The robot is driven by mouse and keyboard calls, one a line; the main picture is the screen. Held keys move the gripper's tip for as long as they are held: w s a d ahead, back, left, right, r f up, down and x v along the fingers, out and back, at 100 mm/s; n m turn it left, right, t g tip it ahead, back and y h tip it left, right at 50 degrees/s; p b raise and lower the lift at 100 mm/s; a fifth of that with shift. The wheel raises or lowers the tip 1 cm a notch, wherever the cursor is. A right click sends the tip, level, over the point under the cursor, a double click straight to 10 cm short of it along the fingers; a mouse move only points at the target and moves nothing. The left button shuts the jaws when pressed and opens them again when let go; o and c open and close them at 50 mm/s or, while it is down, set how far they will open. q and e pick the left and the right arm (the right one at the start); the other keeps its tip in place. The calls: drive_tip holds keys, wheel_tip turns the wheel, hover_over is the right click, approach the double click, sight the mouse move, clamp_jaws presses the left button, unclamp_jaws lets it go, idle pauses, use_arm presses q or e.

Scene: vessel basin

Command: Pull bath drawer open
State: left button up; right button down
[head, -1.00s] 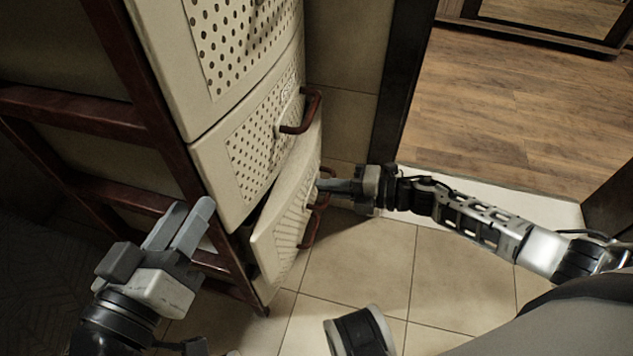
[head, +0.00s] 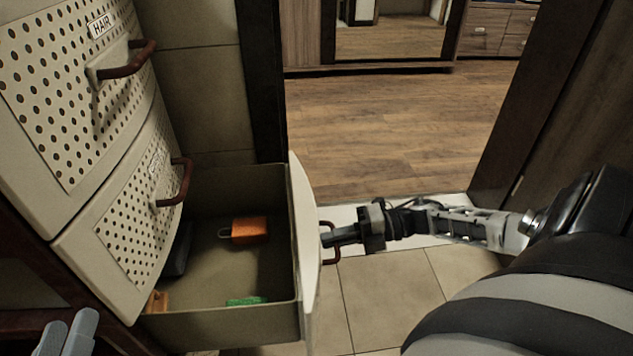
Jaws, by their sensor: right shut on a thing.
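The lowest drawer (head: 301,230) of the cream cabinet stands pulled far out, its front panel seen nearly edge-on. Its label is not visible. My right gripper (head: 328,240) is shut on the dark red handle (head: 333,256) on the drawer's front. Inside the drawer lie an orange item (head: 250,230), a green item (head: 246,300), a small brown-orange item (head: 157,301) and a dark item (head: 177,250). My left gripper (head: 68,335) shows only its fingertips at the bottom left, apart from the drawer; its opening is unclear.
Above, a closed drawer (head: 130,230) with a handle and an upper drawer (head: 60,110) labelled HAIR make up the cabinet. A doorway to a wooden floor (head: 400,140) lies behind. Tiled floor (head: 390,300) is clear right of the drawer.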

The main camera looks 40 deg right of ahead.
use_arm(q)
drive_tip(key=shift+f, duration=0.1)
use_arm(e)
drive_tip(key=shift+s+d, duration=0.2)
drive_tip(key=shift+d, duration=0.1)
drive_tip(key=c, duration=1.6)
unclamp_jaws()
drive_tip(key=shift+c, duration=0.2)
